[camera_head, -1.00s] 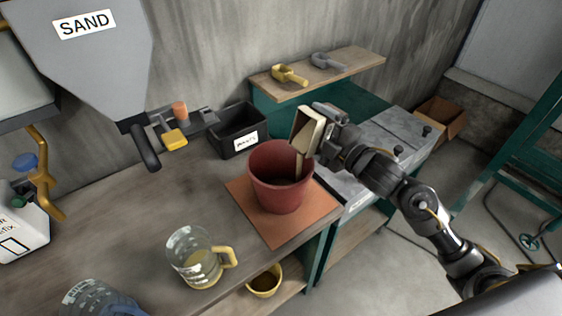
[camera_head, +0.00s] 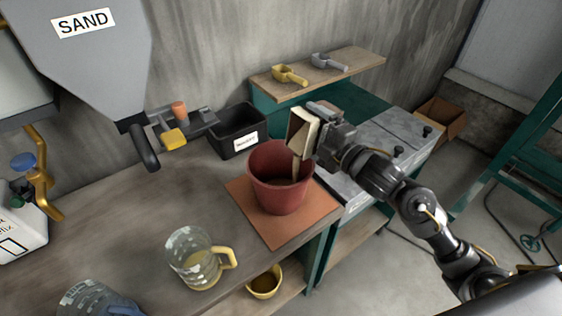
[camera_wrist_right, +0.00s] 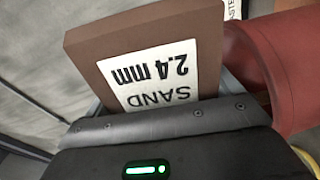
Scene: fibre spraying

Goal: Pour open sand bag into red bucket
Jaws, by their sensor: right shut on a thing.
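The red bucket (camera_head: 278,190) stands upright on an orange-brown mat (camera_head: 268,226) on the workbench. My right gripper (camera_head: 318,132) is shut on the open sand bag (camera_head: 301,134) above the bucket's right rim. The bag is tilted with its opening toward the bucket, and a thin sand stream (camera_head: 296,168) falls from it into the bucket. In the right wrist view the bag (camera_wrist_right: 90,55) shows brown with a white "SAND 2.4 mm" label, and the red bucket (camera_wrist_right: 290,70) is at the right. The level inside the bucket is hidden. My left gripper is not in view.
A clear jug (camera_head: 195,262) with a yellow handle stands at the bench front. A black bin (camera_head: 238,132) is behind the bucket. The grey SAND hopper (camera_head: 90,60) hangs at upper left. A yellow scoop (camera_head: 290,74) and grey scoop (camera_head: 328,61) lie on the shelf.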

